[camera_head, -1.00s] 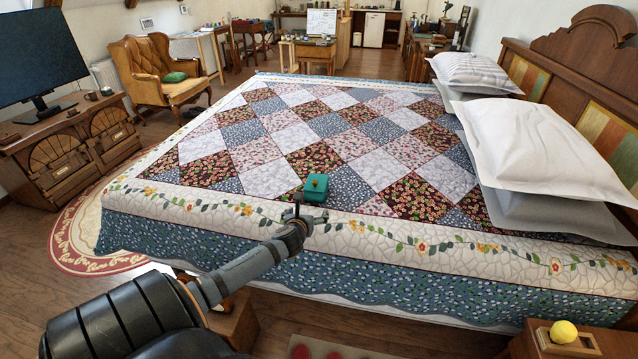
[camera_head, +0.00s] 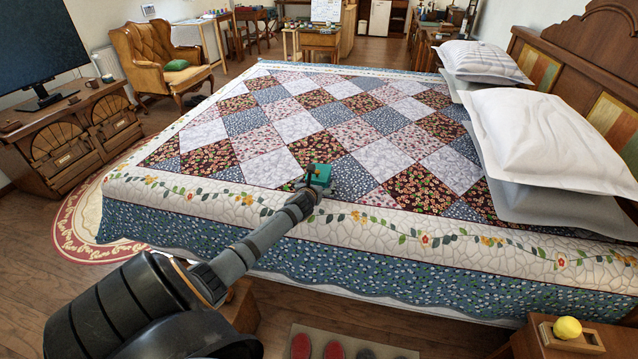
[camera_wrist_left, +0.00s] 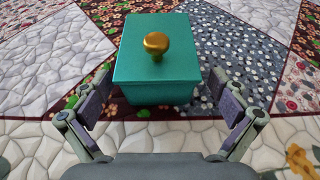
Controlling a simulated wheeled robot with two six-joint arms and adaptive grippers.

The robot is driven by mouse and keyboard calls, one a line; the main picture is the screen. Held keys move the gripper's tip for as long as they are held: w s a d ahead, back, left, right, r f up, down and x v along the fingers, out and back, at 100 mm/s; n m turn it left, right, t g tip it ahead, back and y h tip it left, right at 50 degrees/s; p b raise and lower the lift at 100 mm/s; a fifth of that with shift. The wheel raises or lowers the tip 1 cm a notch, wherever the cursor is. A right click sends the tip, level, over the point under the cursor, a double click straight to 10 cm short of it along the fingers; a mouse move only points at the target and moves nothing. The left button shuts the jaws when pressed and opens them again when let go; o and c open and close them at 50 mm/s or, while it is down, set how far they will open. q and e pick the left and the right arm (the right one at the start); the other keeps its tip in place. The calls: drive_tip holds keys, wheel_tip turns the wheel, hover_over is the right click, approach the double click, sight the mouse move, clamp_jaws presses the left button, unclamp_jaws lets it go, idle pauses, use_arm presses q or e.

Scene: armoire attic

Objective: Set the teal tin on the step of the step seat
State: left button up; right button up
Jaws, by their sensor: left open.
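The teal tin (camera_head: 320,173) sits on the patchwork quilt of the bed near its front edge. In the left wrist view the tin (camera_wrist_left: 150,85) is a teal box with a round gold knob on its lid. My left gripper (camera_wrist_left: 160,95) is open, with one finger on each side of the tin's near part and gaps visible. In the head view the left gripper (camera_head: 311,188) partly hides the tin. A brown wooden piece (camera_head: 240,308) shows partly behind my left arm; I cannot tell if it is the step seat. My right gripper is not in view.
The bed (camera_head: 420,285) fills the middle, with white pillows (camera_head: 550,140) at right. A wooden stand with a yellow ball (camera_head: 567,328) is at lower right. A mat with slippers (camera_head: 335,345) lies on the floor in front. A cabinet (camera_head: 75,135) and armchair (camera_head: 155,60) stand at left.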

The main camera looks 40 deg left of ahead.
use_arm(q)
drive_tip(key=shift+x, duration=0.85)
drive_tip(key=shift+w+a+f, duration=0.2)
drive_tip(key=shift+a+f, duration=0.1)
drive_tip(key=shift+d+r, duration=0.1)
drive_tip(key=c, duration=1.4)
drive_tip(key=shift+r, duration=0.1)
